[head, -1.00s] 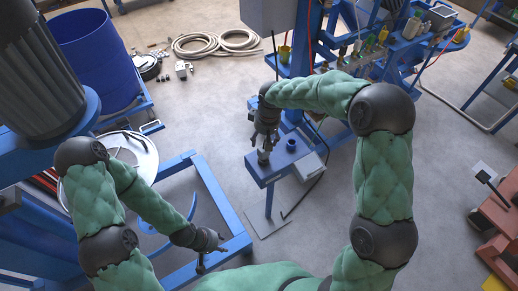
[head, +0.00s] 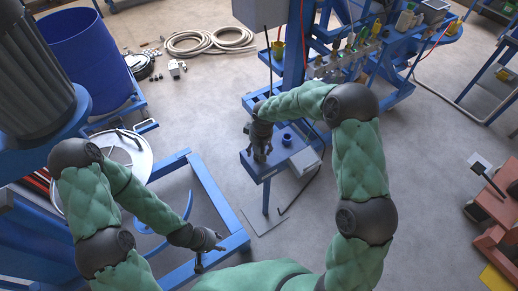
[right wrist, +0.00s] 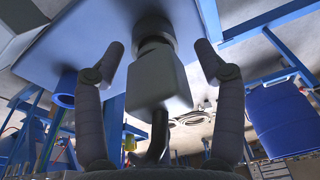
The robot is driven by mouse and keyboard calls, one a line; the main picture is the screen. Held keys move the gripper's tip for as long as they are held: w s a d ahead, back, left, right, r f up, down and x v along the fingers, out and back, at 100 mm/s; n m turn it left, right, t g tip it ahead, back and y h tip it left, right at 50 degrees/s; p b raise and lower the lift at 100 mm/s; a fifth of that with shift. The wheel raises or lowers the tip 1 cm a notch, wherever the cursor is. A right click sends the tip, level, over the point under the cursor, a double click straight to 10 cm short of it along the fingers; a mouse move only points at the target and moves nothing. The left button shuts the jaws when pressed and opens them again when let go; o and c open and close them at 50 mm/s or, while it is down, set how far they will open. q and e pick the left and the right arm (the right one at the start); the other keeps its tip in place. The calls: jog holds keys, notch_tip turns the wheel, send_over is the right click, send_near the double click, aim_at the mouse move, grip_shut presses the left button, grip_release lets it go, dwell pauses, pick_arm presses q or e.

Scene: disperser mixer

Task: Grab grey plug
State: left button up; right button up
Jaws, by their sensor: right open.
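The grey plug (right wrist: 158,80) shows in the right wrist view as a pale grey block with a dark round collar at one end and a black cable at the other. It stands at the blue stand's top (head: 250,168). My right gripper (right wrist: 160,62) is open, with one finger on each side of the plug and visible gaps between. In the head view my right gripper (head: 260,152) is over the stand's left part and mostly hides the plug. My left gripper (head: 208,252) hangs empty by the blue frame at lower left; its jaw opening is unclear.
A blue round socket (head: 287,138) stands on the same top, right of my right gripper. A light grey box (head: 305,161) is fixed at the stand's right side. A blue frame (head: 228,212) lies near my left arm. A blue drum (head: 85,62) stands upper left.

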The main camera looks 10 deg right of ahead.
jog(key=shift+r, duration=0.1)
jog(key=c, duration=1.3)
jog(key=shift+c, duration=0.3)
jog(key=shift+r, duration=0.15)
